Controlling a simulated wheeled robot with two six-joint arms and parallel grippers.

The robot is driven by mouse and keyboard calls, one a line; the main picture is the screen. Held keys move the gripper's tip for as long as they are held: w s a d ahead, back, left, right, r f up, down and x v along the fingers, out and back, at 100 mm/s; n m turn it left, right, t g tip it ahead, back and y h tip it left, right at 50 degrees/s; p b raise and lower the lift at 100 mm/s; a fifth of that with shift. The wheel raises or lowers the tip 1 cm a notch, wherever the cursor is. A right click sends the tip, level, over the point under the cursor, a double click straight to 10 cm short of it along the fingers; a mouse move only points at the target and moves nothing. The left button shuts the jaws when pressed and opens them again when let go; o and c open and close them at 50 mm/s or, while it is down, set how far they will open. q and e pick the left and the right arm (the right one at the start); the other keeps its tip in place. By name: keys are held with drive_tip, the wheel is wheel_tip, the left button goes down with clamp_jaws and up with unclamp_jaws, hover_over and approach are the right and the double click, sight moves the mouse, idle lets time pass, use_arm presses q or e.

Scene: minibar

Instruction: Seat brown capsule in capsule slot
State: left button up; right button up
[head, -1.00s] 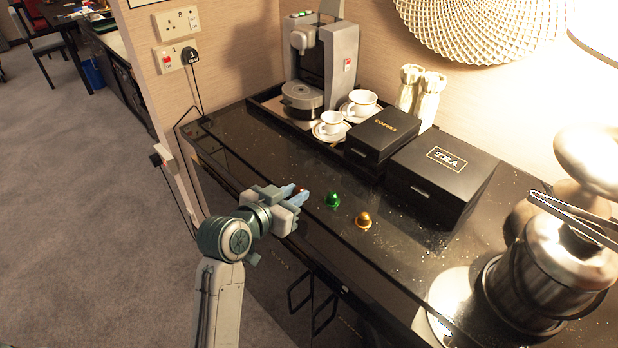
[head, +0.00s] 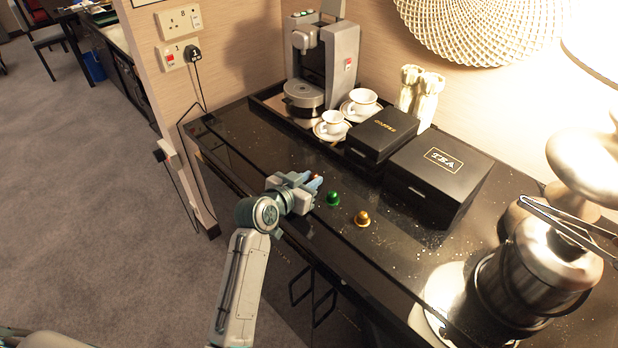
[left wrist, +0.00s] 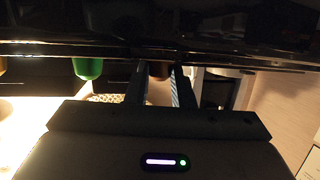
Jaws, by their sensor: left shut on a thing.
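The brown capsule (head: 315,177) is a small dark reddish-brown thing between the fingertips of my left gripper (head: 313,182). In the left wrist view, the brown capsule (left wrist: 158,69) shows between the two fingers, partly hidden by them. My left gripper is shut on it, over the front part of the counter, left of the green capsule. The grey coffee machine (head: 340,62) stands at the back of the counter. Its top part is at the upper left of its body; the capsule slot itself cannot be made out. My right gripper is not in view.
A green capsule (head: 333,198) and a gold capsule (head: 362,218) stand close to the right of my left gripper. Cups (head: 334,122), a coffee box (head: 384,134) and a tea box (head: 438,180) stand behind. The counter's left part (head: 240,140) is clear.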

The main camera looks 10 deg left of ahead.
use_arm(q)
drive_tip(key=shift+f, duration=0.2)
drive_tip(key=o, duration=0.9)
